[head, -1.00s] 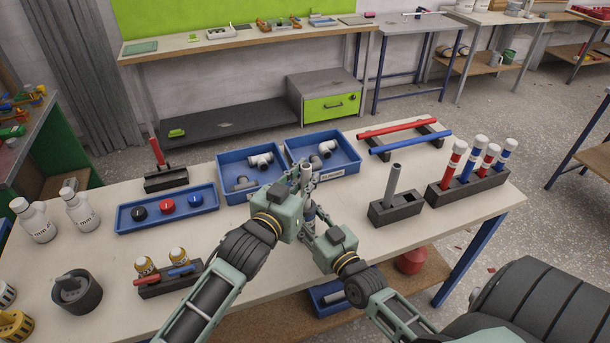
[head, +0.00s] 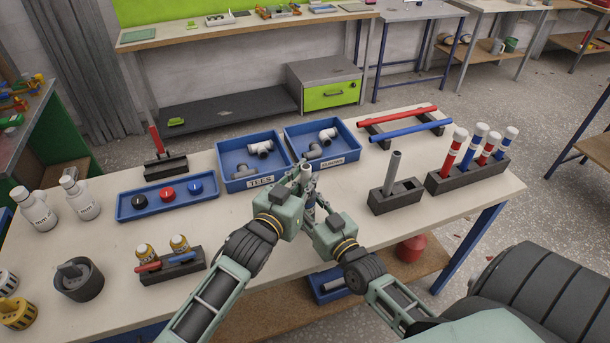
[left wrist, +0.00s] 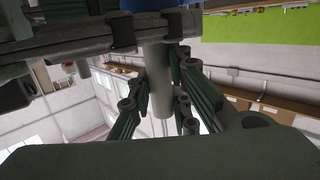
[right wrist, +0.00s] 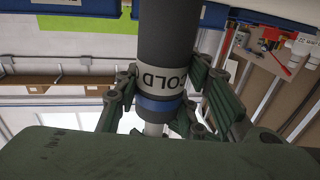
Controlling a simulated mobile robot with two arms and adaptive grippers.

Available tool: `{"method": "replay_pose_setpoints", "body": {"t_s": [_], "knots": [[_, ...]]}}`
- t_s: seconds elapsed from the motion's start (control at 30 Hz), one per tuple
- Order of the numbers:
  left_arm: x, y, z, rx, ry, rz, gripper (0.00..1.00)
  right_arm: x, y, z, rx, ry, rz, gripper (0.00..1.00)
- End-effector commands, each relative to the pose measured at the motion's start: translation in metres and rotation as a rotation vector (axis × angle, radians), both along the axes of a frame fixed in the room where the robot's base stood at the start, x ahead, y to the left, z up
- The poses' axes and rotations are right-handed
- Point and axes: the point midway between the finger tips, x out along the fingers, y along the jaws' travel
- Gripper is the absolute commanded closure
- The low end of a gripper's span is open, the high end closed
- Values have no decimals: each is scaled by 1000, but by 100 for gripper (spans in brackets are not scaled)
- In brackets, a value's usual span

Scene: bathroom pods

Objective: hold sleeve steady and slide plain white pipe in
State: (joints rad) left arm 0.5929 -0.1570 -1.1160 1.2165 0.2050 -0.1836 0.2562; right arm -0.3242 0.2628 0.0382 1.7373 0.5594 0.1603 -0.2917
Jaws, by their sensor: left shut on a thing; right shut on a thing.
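The plain white pipe (head: 306,174) stands upright in my left gripper (head: 306,188), which is shut on it; it also shows between the fingers in the left wrist view (left wrist: 158,85). My right gripper (head: 312,210) is just below, shut on the dark grey sleeve (right wrist: 166,35). In the right wrist view the sleeve has a pale "COLD" label and a blue band (right wrist: 158,105). The narrower white pipe (right wrist: 155,129) lines up with the sleeve's banded end. How deep it sits inside is hidden. The fingers hide much of both parts in the head view.
A dark block (head: 395,203) with a grey tube and an open hole stands to the right. A rack (head: 468,182) of red- and blue-banded pipes is beyond it. Blue bins (head: 250,184) of white and grey fittings lie behind my grippers. Bare tabletop (head: 225,225) shows left of them.

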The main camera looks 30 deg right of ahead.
Motion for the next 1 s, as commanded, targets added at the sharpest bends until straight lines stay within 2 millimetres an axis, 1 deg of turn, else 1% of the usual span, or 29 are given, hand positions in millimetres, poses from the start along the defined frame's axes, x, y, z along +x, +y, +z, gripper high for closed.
{"method": "replay_pose_setpoints", "body": {"t_s": [0.2, 0.4, 0.43, 0.63, 0.67, 1.0], "knots": [[0, 0, -9, 0, 0, 0, 100, 0, 0, 0, 0, 0, 0, 89], [0, 0, -13, 0, 0, 0, 100, 0, 0, 0, 0, 0, 0, 89], [0, 0, -13, 1, 1, 0, 80, 0, 0, 0, 0, 0, 0, 89], [0, 1, -15, 4, 2, 1, 63, 0, 0, 0, 0, 0, 0, 89], [0, 1, -15, 4, 2, 2, 61, 0, 0, 0, 0, 0, 0, 89], [2, 3, -18, 11, 5, 6, 61, 0, 0, 0, 2, -1, -1, 89]]}}
